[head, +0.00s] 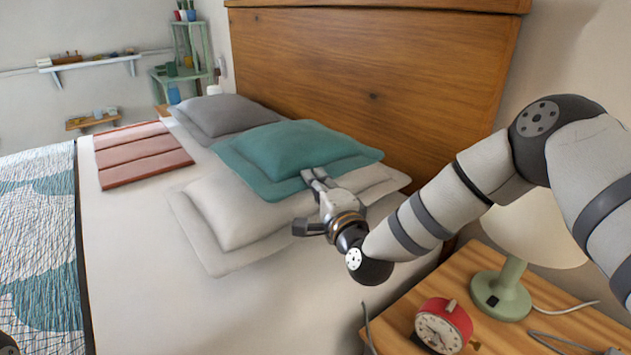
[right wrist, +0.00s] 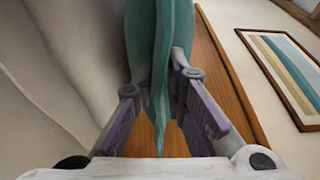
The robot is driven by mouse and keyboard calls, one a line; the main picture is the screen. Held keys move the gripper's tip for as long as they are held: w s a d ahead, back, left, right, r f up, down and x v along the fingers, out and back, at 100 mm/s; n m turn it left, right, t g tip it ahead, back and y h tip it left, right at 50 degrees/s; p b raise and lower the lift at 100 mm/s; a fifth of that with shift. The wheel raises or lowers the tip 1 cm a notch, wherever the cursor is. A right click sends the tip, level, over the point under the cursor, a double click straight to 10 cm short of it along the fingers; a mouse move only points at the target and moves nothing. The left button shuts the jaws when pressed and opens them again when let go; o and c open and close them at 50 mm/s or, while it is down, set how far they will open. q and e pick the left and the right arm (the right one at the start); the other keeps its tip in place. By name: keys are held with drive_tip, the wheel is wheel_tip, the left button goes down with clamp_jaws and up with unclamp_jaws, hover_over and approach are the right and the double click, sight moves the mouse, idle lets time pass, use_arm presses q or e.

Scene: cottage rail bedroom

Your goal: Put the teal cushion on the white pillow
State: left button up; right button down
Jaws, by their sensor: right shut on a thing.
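The teal cushion (head: 295,150) lies over the back part of the white pillow (head: 225,220) and reaches toward the grey pillow on its left. My right gripper (head: 313,180) is at the cushion's front edge and is shut on it. In the right wrist view the teal cushion (right wrist: 158,70) runs between the two fingers (right wrist: 160,105). The front and right parts of the white pillow are uncovered. From this angle I cannot tell whether the cushion's full weight rests on the pillow. My left gripper does not show clearly in either view.
A grey pillow (head: 225,115) and a folded pink blanket (head: 142,155) lie on the bed. The wooden headboard (head: 370,80) stands behind. A nightstand (head: 560,320) at the right holds a lamp (head: 505,285) and a red alarm clock (head: 443,325), below my right arm.

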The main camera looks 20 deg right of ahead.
drive_tip(key=shift+f, duration=0.15)
drive_tip(key=c, duration=1.6)
unclamp_jaws()
drive_tip(key=shift+c, duration=0.2)
